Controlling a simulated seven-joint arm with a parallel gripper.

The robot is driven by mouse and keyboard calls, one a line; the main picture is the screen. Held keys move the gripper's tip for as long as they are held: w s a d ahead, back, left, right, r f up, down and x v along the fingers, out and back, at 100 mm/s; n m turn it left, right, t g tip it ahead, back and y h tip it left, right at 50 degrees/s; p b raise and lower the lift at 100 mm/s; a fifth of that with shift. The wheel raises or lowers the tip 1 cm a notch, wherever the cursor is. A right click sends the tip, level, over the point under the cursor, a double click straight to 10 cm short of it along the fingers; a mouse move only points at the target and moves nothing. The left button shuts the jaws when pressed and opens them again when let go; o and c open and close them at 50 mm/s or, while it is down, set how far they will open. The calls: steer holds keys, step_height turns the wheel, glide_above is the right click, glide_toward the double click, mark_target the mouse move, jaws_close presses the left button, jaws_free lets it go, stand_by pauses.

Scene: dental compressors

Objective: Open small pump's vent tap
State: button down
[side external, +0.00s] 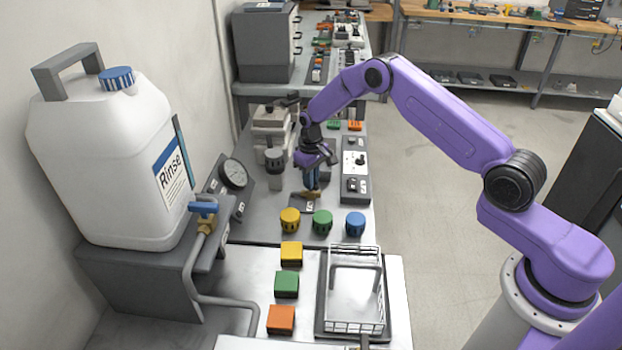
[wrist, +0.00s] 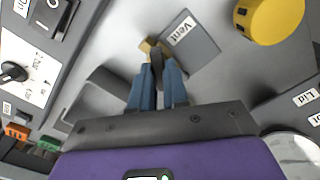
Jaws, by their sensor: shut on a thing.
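The vent tap is in the wrist view, with a brass body (wrist: 147,46) and a dark grey handle (wrist: 156,62). It sits beside a grey plate labelled "Vent" (wrist: 198,48). My gripper (wrist: 157,76) has its blue fingers on both sides of the handle and is shut on it. In the side external view my gripper (side external: 311,178) points down at the tap, just behind the Vent plate (side external: 304,206). The fingers and my wrist hide most of the tap there. I cannot tell the handle's exact angle.
Yellow (side external: 290,220), green (side external: 323,222) and blue (side external: 355,223) round knobs stand in front of the tap. A switch panel (side external: 355,165) is to its right. A wire rack (side external: 355,327) is nearer the camera.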

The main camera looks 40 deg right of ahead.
steer(key=n, duration=0.3)
steer(key=shift+n, duration=2.1)
steer(key=c, duration=1.1)
jaws_free()
step_height(320, 180, up, 18)
steer(key=shift+f, duration=0.25)
